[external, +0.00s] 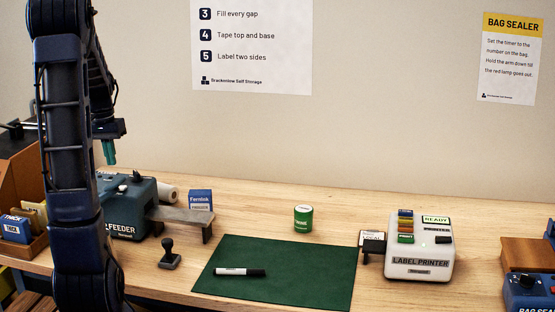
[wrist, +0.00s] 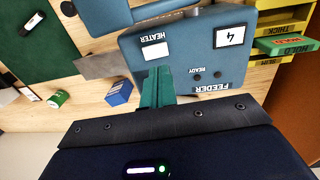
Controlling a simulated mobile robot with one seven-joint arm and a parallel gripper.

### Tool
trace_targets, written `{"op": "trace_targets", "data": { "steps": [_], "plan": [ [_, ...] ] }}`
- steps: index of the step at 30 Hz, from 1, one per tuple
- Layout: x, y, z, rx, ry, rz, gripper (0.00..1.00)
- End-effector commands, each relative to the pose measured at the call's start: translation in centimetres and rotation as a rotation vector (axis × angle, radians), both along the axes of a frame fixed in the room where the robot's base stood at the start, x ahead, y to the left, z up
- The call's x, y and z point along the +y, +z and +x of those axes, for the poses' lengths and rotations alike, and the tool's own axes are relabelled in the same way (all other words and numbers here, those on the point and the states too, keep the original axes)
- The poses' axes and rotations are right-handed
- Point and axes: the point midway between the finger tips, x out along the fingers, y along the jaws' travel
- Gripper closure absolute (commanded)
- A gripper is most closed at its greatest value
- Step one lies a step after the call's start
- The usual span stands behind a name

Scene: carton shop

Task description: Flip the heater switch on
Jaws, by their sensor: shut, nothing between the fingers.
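The feeder (external: 135,215) is a dark blue machine at the left of the bench, partly hidden by my arm. In the wrist view its blue panel (wrist: 188,60) carries an upside-down HEATER label (wrist: 154,37), a READY label and a display reading 4. A white patch sits beside the HEATER label; the heater switch itself cannot be made out, and my fingers cover part of that area. My gripper (external: 109,152) has its teal fingers together, pointing down above the feeder. In the wrist view the shut, empty fingers (wrist: 154,88) overlap the panel's edge near HEATER.
A blue box (external: 201,199) and a metal outfeed (external: 180,214) stand right of the feeder. A black stamp (external: 168,254), a green mat (external: 290,280) with a marker (external: 240,272), a green tin (external: 303,217) and a label printer (external: 420,250) lie further out. Yellow trays (wrist: 285,22) flank the feeder.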

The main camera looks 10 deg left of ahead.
Motion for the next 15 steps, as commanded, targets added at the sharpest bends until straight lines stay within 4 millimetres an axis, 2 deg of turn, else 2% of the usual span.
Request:
{"op": "trace_targets", "data": {
  "steps": [6,12,15],
  "plan": [
    [0.6,4.2,0.0,-0.003,0.0,0.001,1.0],
    [0.9,6.4,0.0,0.0,0.0,0.001,1.0],
    [1.0,7.0,0.0,0.0,0.0,0.001,1.0]
  ]
}}
